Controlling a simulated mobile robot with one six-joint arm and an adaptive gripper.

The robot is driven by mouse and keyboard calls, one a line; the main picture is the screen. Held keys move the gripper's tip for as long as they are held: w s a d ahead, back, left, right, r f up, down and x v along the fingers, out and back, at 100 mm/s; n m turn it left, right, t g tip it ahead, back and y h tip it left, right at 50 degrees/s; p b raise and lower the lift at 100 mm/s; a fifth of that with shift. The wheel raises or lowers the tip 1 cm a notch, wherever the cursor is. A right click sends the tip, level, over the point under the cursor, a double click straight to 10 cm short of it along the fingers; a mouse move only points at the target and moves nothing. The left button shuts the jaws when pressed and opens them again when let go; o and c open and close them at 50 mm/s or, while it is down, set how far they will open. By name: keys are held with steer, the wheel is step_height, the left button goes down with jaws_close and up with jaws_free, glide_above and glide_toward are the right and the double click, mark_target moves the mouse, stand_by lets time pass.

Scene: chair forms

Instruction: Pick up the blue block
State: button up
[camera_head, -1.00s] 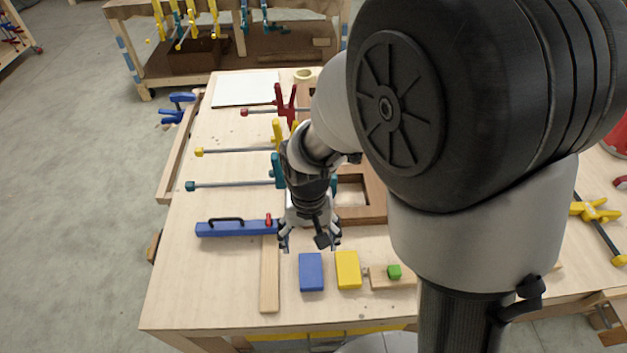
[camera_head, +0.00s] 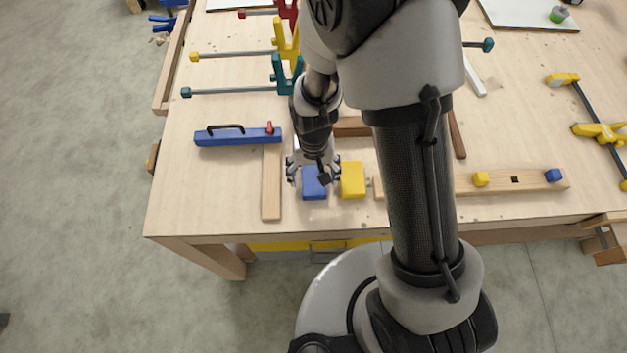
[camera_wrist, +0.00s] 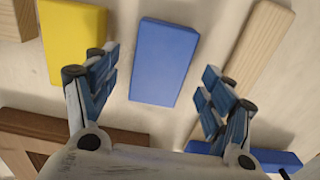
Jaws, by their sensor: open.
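The blue block (camera_head: 314,187) lies flat on the workbench near its front edge, partly covered by my gripper in the head view. In the wrist view the blue block (camera_wrist: 165,62) lies ahead, between the lines of the two fingers. My gripper (camera_head: 314,178) is over the block's far end in the head view. In the wrist view my gripper (camera_wrist: 158,95) is open and empty, one finger on either side. The left finger overlaps the edge of the yellow block (camera_wrist: 72,38) in that view. I cannot tell the exact height above the bench.
The yellow block (camera_head: 353,180) lies close to the right of the blue block. A wooden strip (camera_head: 271,185) lies to the left. A blue tool with a black handle (camera_head: 235,136) lies behind. A wooden bar with small blocks (camera_head: 515,181) is to the right. Bare bench (camera_head: 205,195) is at the left.

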step_height(320, 180, down, 2)
steer(key=shift+f, duration=0.2)
steer(key=shift+c, duration=0.6)
steer(key=c, duration=1.1)
steer(key=shift+r, duration=0.15)
